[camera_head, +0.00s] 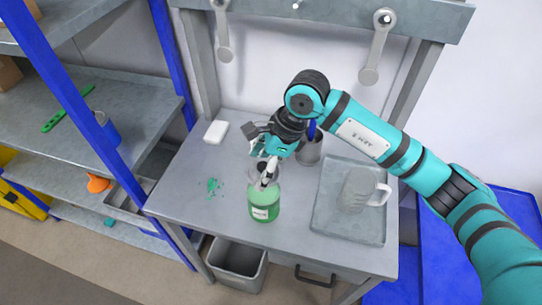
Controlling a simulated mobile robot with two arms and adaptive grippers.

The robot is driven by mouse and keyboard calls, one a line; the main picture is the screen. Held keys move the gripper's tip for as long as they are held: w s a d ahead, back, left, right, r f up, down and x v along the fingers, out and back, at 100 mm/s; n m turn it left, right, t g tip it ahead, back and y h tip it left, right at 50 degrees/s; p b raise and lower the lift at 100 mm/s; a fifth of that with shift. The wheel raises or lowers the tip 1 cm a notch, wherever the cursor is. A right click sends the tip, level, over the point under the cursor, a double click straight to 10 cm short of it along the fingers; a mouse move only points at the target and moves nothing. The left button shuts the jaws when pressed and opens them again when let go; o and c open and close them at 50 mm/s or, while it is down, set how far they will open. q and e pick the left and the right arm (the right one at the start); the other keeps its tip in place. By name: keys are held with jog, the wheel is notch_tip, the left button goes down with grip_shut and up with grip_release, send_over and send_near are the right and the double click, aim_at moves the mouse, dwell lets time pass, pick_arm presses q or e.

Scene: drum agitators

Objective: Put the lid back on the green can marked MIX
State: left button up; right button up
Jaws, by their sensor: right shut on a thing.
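The green can (264,205) stands upright on the grey workbench (185,190), with a small white label whose letters are too small to read. My right gripper (266,178) comes down from above and is at the can's top. It is shut on what looks like the lid (257,167), a small grey piece mostly hidden by the fingers. I cannot tell whether the lid touches the can's rim. My left gripper is not in view.
A grey tray (335,232) with a clear mug (358,190) is at the right. A dark cup (309,150) stands behind the gripper. Green crumbs (213,187) and a white block (216,132) lie left. A bin (238,262) stands below the front edge.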

jog(key=shift+a+f, duration=0.2)
jog(key=shift+f, duration=0.45)
jog(key=shift+f+b, duration=0.45)
jog(key=shift+f, duration=0.35)
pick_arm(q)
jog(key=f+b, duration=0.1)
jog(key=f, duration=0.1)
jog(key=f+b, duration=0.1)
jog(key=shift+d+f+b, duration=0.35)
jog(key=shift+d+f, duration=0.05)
pick_arm(e)
notch_tip(320, 180, down, 3)
jog(key=shift+w+d+f, duration=0.1)
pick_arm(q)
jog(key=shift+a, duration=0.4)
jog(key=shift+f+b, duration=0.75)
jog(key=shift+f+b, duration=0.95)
pick_arm(e)
jog(key=shift+f, duration=0.15)
dwell(0.5)
